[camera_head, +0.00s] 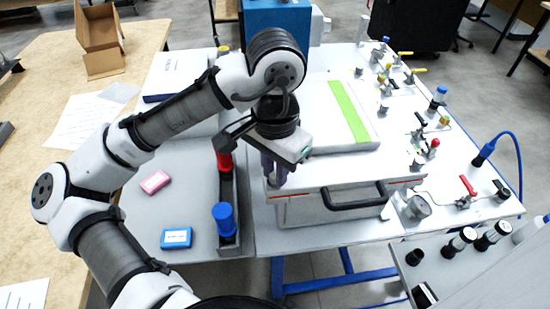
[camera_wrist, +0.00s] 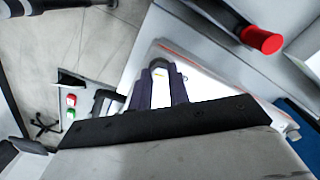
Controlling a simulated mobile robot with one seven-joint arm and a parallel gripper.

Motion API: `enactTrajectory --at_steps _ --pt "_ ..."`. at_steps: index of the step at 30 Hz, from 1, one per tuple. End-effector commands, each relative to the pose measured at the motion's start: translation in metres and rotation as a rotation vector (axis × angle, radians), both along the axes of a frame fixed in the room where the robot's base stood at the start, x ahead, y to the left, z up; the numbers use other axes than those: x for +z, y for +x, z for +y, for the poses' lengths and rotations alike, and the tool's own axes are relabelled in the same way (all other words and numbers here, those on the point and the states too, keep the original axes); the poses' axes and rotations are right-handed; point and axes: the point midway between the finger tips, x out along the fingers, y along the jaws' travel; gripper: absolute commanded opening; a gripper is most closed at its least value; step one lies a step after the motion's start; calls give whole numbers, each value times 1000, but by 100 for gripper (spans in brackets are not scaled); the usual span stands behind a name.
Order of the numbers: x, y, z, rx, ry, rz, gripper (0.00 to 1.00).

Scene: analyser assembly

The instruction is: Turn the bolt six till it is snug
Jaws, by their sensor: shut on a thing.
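My gripper (camera_head: 275,180) points down at the near left corner of the white analyser case (camera_head: 325,210). In the wrist view the two dark fingers of my gripper (camera_wrist: 161,73) stand close together, with a dark, rounded thing (camera_wrist: 158,62) between their tips. From its place at the case's corner I take this to be bolt six. My gripper is shut on it. In the head view my fingers hide the bolt, so I cannot tell how deep it sits.
A grey tray with a red-capped tool (camera_head: 224,160) and a blue-capped tool (camera_head: 224,218) lies left of the case. A black handle (camera_head: 355,196) juts from the case front. Valves and a gauge (camera_head: 418,207) stand at right. Pink (camera_head: 155,181) and blue (camera_head: 176,238) boxes lie left.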

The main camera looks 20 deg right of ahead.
Motion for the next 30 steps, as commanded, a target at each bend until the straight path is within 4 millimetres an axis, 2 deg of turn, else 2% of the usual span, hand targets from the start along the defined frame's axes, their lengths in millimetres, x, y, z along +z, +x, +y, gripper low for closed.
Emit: enactTrajectory --at_steps 30 --pt "2 0 0 -964 -3 -3 0"
